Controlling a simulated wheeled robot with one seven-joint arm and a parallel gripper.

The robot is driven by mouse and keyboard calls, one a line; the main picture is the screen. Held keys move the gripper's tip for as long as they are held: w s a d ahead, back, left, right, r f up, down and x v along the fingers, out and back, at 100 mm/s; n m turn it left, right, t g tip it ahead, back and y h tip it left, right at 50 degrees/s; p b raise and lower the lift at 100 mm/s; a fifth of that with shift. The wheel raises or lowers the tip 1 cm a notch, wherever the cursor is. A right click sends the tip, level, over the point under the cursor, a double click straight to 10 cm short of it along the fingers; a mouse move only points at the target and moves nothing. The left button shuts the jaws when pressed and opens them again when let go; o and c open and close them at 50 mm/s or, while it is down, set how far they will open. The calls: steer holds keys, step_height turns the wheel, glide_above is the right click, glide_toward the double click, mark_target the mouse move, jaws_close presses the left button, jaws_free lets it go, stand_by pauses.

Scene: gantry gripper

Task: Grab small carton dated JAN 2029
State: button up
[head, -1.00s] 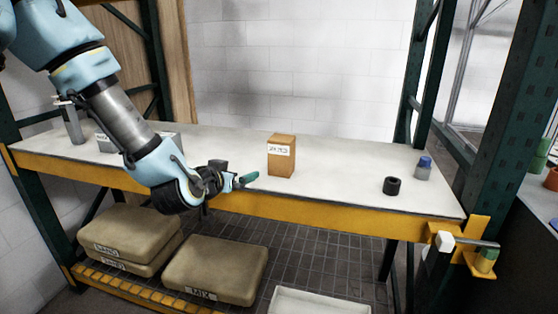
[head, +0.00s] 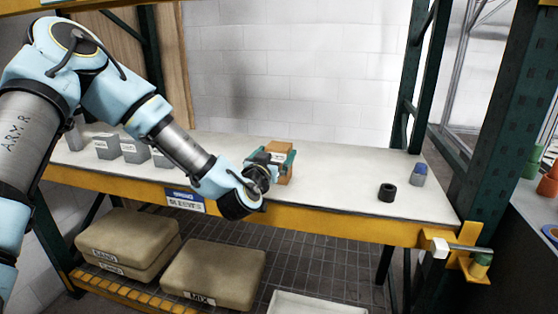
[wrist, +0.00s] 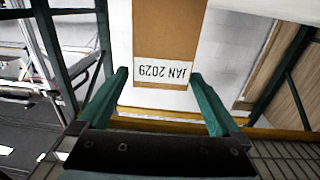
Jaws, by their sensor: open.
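The small brown carton (head: 285,178) stands upright on the white shelf top. In the wrist view the carton (wrist: 170,30) appears upside down, and its white label reads JAN 2029. My gripper (head: 272,160) is at the carton's front side and hides part of its face and label in the head view. In the wrist view my gripper (wrist: 160,76) is open, with one green finger to each side of the carton and a gap on both sides. I cannot tell how far the fingertips reach along its sides.
Several grey boxes (head: 133,150) stand on the shelf at left, behind my arm. A black ring (head: 387,193) and a blue-capped bottle (head: 417,174) stand at right. A yellow beam (head: 330,226) edges the shelf front. The shelf between carton and ring is clear.

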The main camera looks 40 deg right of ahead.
steer(key=shift+p+x, duration=0.7)
steer(key=shift+x, duration=1.15)
steer(key=shift+f, duration=0.2)
steer(key=shift+c, duration=0.2)
steer(key=c, duration=1.5)
steer(key=shift+r, duration=0.1)
